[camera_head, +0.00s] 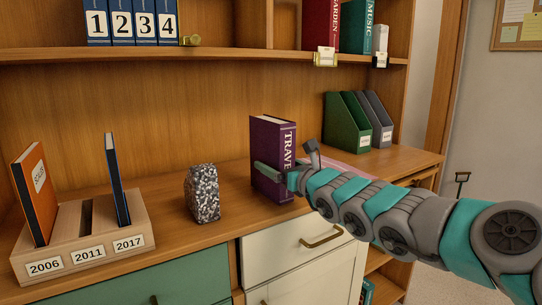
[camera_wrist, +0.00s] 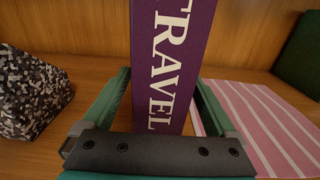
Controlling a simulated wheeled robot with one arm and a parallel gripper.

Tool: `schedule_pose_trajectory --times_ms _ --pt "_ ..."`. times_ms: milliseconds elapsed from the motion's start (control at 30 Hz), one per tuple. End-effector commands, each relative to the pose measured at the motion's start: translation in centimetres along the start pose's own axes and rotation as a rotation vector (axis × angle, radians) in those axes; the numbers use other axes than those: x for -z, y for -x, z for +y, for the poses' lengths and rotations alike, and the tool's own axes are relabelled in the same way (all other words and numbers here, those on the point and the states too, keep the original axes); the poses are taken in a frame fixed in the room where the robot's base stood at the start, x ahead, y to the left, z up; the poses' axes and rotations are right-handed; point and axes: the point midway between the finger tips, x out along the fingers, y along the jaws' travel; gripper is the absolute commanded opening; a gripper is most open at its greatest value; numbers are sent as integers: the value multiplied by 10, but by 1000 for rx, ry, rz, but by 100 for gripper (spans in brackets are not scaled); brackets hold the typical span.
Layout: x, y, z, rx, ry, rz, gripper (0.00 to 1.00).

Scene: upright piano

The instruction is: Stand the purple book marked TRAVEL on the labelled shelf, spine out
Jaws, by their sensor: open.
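The purple book marked TRAVEL (camera_head: 270,150) stands upright on the wooden counter, its lettered spine facing me. In the wrist view the spine (camera_wrist: 172,65) rises between my two fingers. My gripper (camera_head: 277,176) is open, with one green finger on each side of the book's lower part; it also shows in the wrist view (camera_wrist: 158,100). A small gap shows beside the left finger; contact on the right is unclear. The upper shelf (camera_head: 240,57) holds a red book marked GARDEN (camera_head: 319,22) and a green book marked MUSIC (camera_head: 356,26), with small label holders on its edge.
A speckled block (camera_head: 203,194) stands left of the book. A pink striped mat (camera_head: 345,170) lies to the right, before green and grey file holders (camera_head: 346,124). A slotted wooden holder (camera_head: 84,240) with dated labels stands at far left. Numbered blue binders (camera_head: 133,22) stand above.

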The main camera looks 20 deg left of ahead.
Motion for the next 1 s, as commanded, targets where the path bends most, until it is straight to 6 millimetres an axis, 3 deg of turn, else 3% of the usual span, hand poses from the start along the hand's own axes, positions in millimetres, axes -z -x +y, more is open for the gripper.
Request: schedule_pose_trajectory --times_ms 200,467,1000 --pt "0 -25 -1 2 0 2 92" --pt "0 -27 0 1 0 -1 91" --pt "0 -26 0 1 1 -1 31"
